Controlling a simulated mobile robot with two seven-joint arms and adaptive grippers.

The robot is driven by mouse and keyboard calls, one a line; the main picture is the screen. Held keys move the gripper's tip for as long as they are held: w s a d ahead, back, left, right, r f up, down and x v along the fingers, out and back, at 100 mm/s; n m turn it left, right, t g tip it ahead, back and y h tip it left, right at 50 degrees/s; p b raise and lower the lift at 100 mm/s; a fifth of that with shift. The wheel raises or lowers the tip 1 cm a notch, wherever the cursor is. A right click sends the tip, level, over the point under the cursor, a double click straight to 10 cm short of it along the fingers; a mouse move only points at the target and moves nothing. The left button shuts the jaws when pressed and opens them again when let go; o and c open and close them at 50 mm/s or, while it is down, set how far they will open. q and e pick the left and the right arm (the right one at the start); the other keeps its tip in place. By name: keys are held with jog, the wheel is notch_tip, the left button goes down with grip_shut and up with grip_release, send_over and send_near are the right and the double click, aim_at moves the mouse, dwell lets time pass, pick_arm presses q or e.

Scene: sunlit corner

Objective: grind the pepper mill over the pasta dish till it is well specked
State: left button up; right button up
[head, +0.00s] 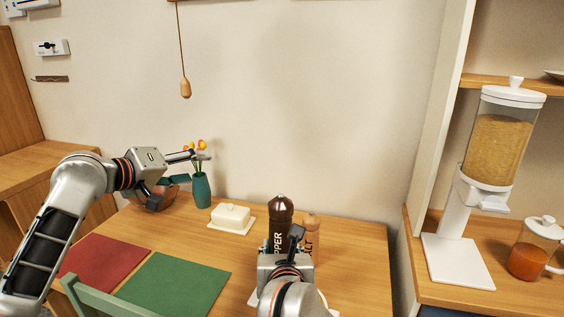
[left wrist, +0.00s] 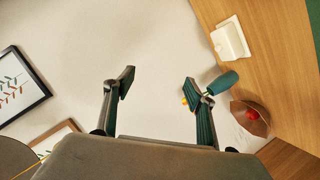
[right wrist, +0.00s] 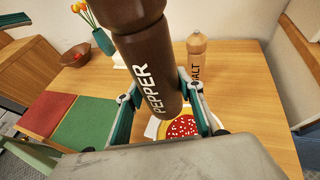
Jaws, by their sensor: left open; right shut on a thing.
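The dark brown pepper mill (head: 281,208), lettered PEPPER, is in my right gripper (head: 284,246). In the right wrist view the mill (right wrist: 148,75) stands between the two fingers (right wrist: 160,108), slightly tilted in the picture. Below and behind its lower end is a round dish (right wrist: 182,127) with a yellow rim and red contents with pale bits. The mill and gripper hide part of it, and I cannot make out pepper specks. In the head view my right arm covers most of the dish. My left gripper (head: 189,168) is open and empty near the vase; its fingers (left wrist: 160,90) are apart.
A white butter dish (head: 232,218), a teal vase (head: 202,190) and a brown bowl (head: 157,197) stand along the back. Red (head: 104,262) and green (head: 175,284) mats lie at left. A dispenser (head: 490,150) stands right.

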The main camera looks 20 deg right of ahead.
pick_arm(q)
jog(key=s+d+r+m+g, duration=0.2)
jog(key=s+d+r, duration=0.2)
jog(key=d, duration=0.4)
notch_tip(320, 180, up, 4)
jog(key=m+g+y, duration=0.3)
jog(key=g+y, duration=0.1)
send_over(281, 201)
jog(key=d, duration=0.2)
jog(key=shift+w+a+f, duration=0.1)
jog(key=shift+w, duration=0.25)
jog(key=shift+s+a+n+y, duration=0.6)
jog(key=shift+s+a+y, duration=0.85)
jog(key=shift+s+y, duration=1.15)
jog(key=shift+t, duration=0.3)
jog(key=x, duration=0.7)
jog(key=w+x, duration=0.1)
jog(key=x, duration=0.2)
